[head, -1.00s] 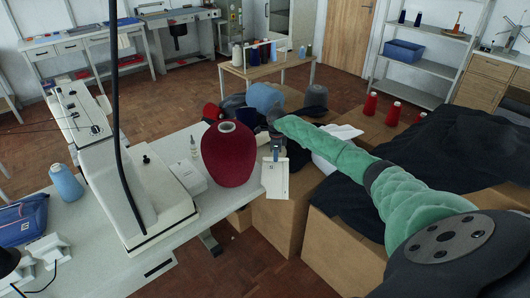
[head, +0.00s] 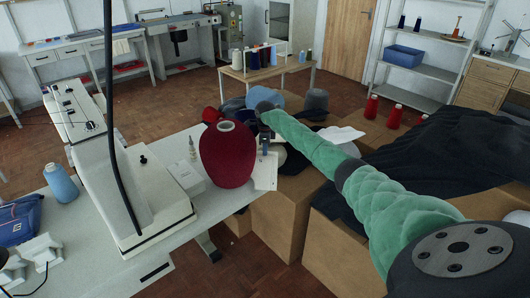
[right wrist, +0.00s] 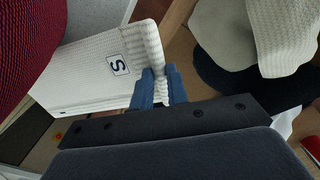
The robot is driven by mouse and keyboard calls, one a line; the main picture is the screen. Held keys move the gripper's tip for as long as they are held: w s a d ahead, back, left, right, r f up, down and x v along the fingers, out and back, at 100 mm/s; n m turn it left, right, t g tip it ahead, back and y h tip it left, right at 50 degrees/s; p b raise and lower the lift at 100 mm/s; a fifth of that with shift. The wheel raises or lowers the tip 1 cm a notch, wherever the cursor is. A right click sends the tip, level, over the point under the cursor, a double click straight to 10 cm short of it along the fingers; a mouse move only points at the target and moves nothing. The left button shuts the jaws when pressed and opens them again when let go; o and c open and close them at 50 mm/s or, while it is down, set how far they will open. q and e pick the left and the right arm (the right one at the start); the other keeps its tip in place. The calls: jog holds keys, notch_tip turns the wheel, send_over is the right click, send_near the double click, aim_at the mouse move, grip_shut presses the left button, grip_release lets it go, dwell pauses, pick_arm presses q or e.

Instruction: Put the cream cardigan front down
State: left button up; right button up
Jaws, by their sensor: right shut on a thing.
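The cream cardigan front (head: 266,172) is a pale knitted panel with a ribbed band and a small "S" label. In the head view it shows just right of the dark red yarn cone (head: 228,155), which hides part of it. In the right wrist view the panel (right wrist: 100,75) spreads left from the fingers, its ribbed edge pinched between the blue fingertips. My right gripper (head: 265,146), also seen in the wrist view (right wrist: 158,88), is shut on that edge. I cannot tell whether the panel touches the table. My left gripper is not in view.
The worktable (head: 200,215) carries a white machine (head: 135,195), a small bottle (head: 192,148) and a blue cone (head: 61,183). Cardboard boxes (head: 283,215) stand to the right, with dark cloth (head: 440,150) and paler knits (right wrist: 270,35) on top.

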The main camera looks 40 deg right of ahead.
jog(key=shift+w+f, duration=0.1)
jog(key=shift+f, duration=0.2)
dwell(0.4)
jog(key=o, duration=0.8)
